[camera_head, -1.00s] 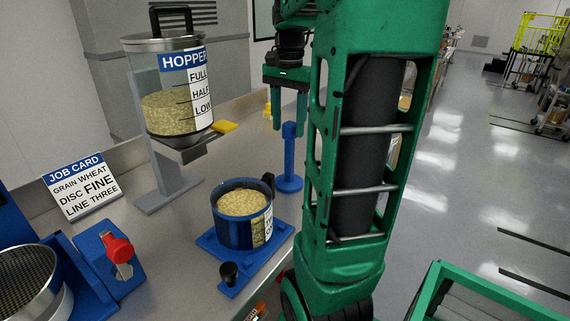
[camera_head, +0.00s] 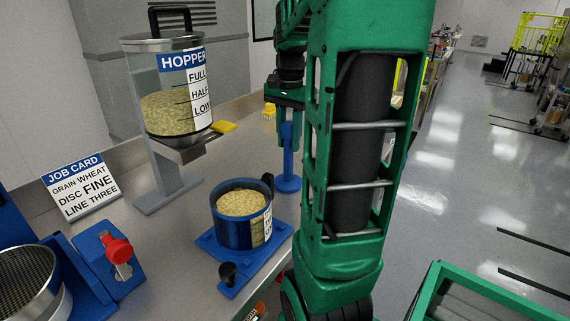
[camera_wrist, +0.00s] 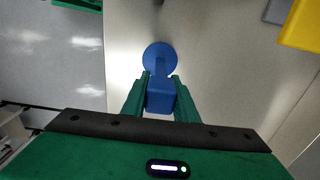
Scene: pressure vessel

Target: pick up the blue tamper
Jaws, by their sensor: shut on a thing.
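The blue tamper (camera_head: 288,165) stands upright on the counter, behind and to the right of the blue cup of grain. Its round base (camera_head: 288,184) appears to rest on the counter. My gripper (camera_head: 287,120) is around the top of the tamper, pointing down. In the wrist view my gripper (camera_wrist: 160,88) has its two green fingers shut on the tamper's square blue top (camera_wrist: 160,97), with the round base (camera_wrist: 159,58) beyond. My arm hides part of the area to the right of the tamper.
A blue cup of grain (camera_head: 240,230) sits on a blue stand in front. The hopper (camera_head: 167,115) stands at the left with a yellow tab (camera_head: 223,127). A job card (camera_head: 81,186) and a red-knobbed blue block (camera_head: 117,262) are at left. The counter's right edge is close to the tamper.

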